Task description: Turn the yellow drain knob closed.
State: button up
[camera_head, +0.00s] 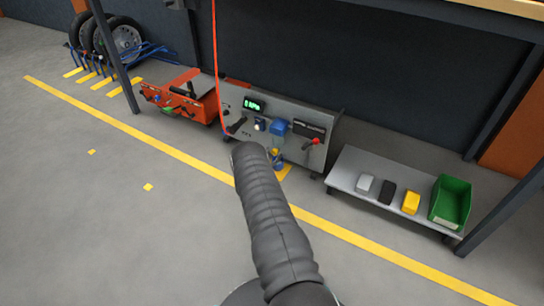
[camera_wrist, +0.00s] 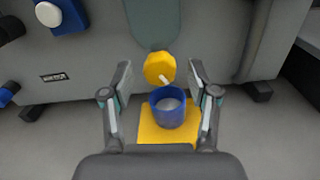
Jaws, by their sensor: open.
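The yellow drain knob (camera_wrist: 159,68) sits low on the front of a grey machine (camera_wrist: 95,60), with a white mark pointing down and to the right. In the wrist view my gripper (camera_wrist: 160,75) is open, its two fingers apart on the left and right of the knob. I cannot tell whether either finger touches it. In the head view the knob (camera_head: 276,153) is small, just past the end of my arm, and the gripper is hidden there.
A blue cup (camera_wrist: 172,108) stands on a yellow floor patch (camera_wrist: 150,133) below the knob, between my fingers. A low grey bench (camera_head: 345,170) with small blocks and a green bin (camera_head: 451,203) stands right. An orange machine (camera_head: 188,96) stands left. The front floor is clear.

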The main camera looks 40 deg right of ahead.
jog(key=shift+d, duration=0.1)
grip_shut()
jog(key=shift+f+b, duration=0.1)
jog(key=shift+b, duration=0.2)
jog(key=m+b, duration=0.2)
jog(key=shift+f+m, duration=0.1)
jog(key=shift+m, duration=0.2)
jog(key=shift+m+b, duration=1.3)
jog(key=shift+m, duration=0.3)
jog(key=shift+r, duration=0.2)
